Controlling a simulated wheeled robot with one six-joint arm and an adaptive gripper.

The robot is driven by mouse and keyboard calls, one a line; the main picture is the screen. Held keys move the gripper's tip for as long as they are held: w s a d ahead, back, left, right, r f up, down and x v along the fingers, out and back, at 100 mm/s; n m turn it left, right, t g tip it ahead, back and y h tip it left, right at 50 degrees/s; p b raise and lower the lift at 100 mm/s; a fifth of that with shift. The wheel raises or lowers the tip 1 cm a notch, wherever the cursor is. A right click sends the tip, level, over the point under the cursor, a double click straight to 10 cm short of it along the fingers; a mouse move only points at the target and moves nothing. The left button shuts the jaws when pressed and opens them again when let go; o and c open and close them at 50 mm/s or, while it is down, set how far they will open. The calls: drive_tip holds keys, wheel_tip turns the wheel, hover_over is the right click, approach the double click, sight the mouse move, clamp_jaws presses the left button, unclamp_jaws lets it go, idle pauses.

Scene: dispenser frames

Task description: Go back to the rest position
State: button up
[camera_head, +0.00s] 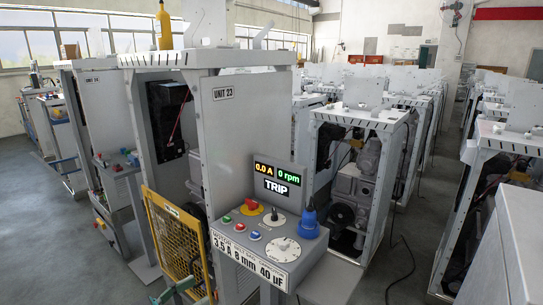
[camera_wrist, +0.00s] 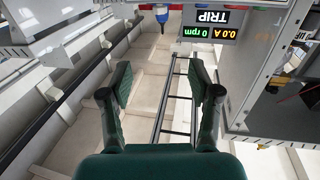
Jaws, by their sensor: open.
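My gripper (camera_wrist: 161,80) is open in the wrist view, with its two dark green fingers apart and nothing between them. The cabinet marked UNIT 23 (camera_head: 238,125) stands in front of me in the head view. Its display (camera_head: 278,177) reads 0.0 A, 0 rpm and TRIP. The same display shows upside down in the wrist view (camera_wrist: 211,25), beyond my fingers and apart from them.
A yellow mesh guard (camera_head: 176,245) stands at the cabinet's left. A yellow bottle (camera_head: 164,28) is on top. Similar open-framed units (camera_head: 358,170) stand in rows behind and to the right. Grey floor (camera_head: 415,245) is clear between rows, apart from a dark cable.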

drive_tip(key=d+f+n+t+y, duration=0.1)
drive_tip(key=d+f+n+y, duration=0.25)
drive_tip(key=d+f, duration=0.6)
drive_tip(key=d+f+n+y, duration=0.2)
drive_tip(key=d+f+n, duration=0.4)
drive_tip(key=f, duration=0.7)
drive_tip(key=s+d+f+n+y, duration=0.3)
drive_tip(key=s+d+f+y, duration=0.2)
drive_tip(key=s+d+f, duration=0.65)
drive_tip(key=s+d+r+g+y, duration=0.1)
drive_tip(key=s+d+y, duration=0.15)
drive_tip(key=s, duration=0.65)
drive_tip(key=s+d+y, duration=0.1)
drive_tip(key=s+d, duration=0.2)
drive_tip(key=s, duration=0.5)
drive_tip(key=s+d+r+m+t, duration=0.2)
drive_tip(key=s+d+r+t, duration=0.1)
drive_tip(key=s+r, duration=1.1)
wheel_tip(320, 180, up, 5)
drive_tip(key=shift+f+m, duration=0.2)
drive_tip(key=shift+m, duration=0.15)
